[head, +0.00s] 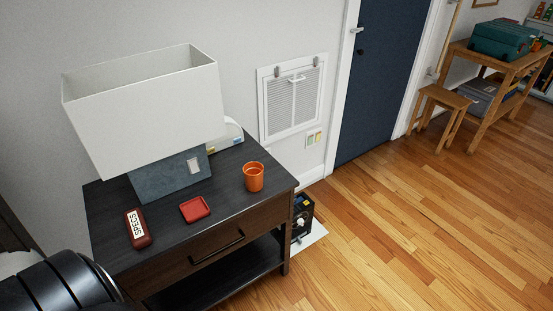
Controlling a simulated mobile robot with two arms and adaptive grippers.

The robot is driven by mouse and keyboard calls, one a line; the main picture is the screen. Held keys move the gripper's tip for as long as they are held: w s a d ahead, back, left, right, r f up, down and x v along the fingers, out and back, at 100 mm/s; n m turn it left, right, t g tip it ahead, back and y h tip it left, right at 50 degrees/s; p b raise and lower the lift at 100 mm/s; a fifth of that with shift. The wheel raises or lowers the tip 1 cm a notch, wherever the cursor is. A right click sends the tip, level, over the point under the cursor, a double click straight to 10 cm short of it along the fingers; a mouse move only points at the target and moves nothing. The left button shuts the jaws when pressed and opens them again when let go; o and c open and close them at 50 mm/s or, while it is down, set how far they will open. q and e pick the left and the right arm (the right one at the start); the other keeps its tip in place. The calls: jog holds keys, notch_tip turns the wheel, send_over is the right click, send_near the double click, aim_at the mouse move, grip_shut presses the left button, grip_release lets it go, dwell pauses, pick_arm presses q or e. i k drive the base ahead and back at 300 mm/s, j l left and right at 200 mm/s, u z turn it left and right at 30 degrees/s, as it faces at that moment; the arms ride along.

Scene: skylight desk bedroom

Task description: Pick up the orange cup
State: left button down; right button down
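The orange cup (254,178) stands upright on the right part of a dark nightstand top (235,162), near its right edge. Its open top shows and nothing touches it. Neither of my grippers shows in the head view. A black rounded part at the lower left corner looks like one of my arm links, well to the left of the cup.
A lamp with a large white shade (145,108) stands behind the cup to the left. A red square tray (195,209) and a brown "SPECS" case (138,228) lie left of the cup. A black box (302,216) sits on the floor right of the nightstand. Wooden floor (400,240) is clear further right.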

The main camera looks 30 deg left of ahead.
aim_at(253, 172)
jog(key=i+j, duration=0.1)
jog(key=i, duration=0.25)
jog(key=i+j, duration=0.15)
jog(key=i, duration=0.15)
jog(key=i+u, duration=0.1)
jog(key=u, duration=0.35)
jog(key=i+u, duration=0.1)
jog(key=u, duration=0.4)
jog(key=i+u, duration=0.1)
jog(key=u, duration=0.35)
